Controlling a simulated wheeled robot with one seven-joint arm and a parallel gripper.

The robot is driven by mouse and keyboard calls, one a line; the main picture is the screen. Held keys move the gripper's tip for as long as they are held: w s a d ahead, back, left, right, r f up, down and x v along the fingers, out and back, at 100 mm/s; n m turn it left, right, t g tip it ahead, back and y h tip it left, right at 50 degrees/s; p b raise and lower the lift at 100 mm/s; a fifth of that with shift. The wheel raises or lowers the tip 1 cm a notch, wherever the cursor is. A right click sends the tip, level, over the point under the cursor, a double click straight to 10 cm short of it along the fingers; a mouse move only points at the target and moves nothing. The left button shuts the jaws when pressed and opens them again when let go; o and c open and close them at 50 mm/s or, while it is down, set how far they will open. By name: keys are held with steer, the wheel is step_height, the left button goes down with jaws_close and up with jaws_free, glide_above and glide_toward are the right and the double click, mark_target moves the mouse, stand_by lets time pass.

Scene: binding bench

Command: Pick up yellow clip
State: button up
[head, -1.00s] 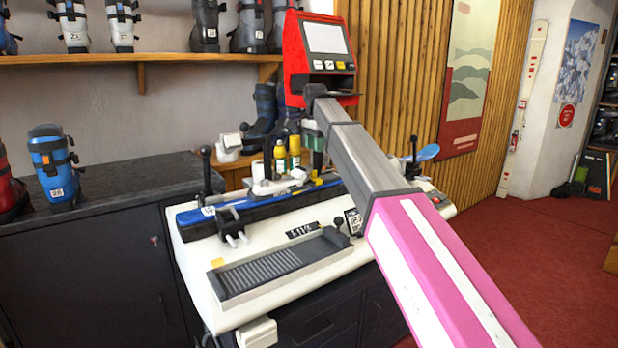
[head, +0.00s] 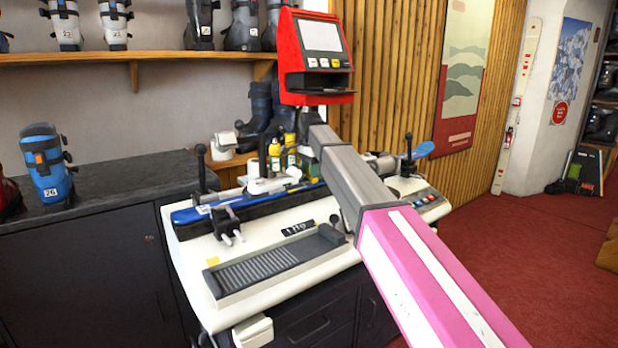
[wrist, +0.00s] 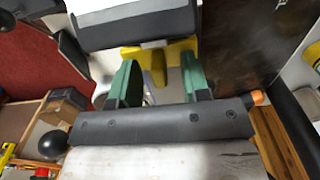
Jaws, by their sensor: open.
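A yellow piece (wrist: 183,48), which looks like the yellow clip, shows in the wrist view just beyond my fingertips, against a dark and white body. Part of it is hidden by that body and my fingers. My gripper (wrist: 160,72) has two green fingers standing apart, with the yellow piece's lower part showing in the gap. I cannot tell whether a finger touches it. In the head view my arm reaches over the white bench (head: 290,268) towards its back, and the clip cannot be made out there.
A red machine (head: 316,60) rises behind my arm. A blue ski (head: 188,216) lies along the bench, with a ridged grey tray (head: 262,274) in front. A blue boot (head: 47,165) stands left.

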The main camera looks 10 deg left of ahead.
jaws_close()
steer(key=shift+r, duration=0.1)
step_height(320, 180, up, 16)
stand_by(1.6)
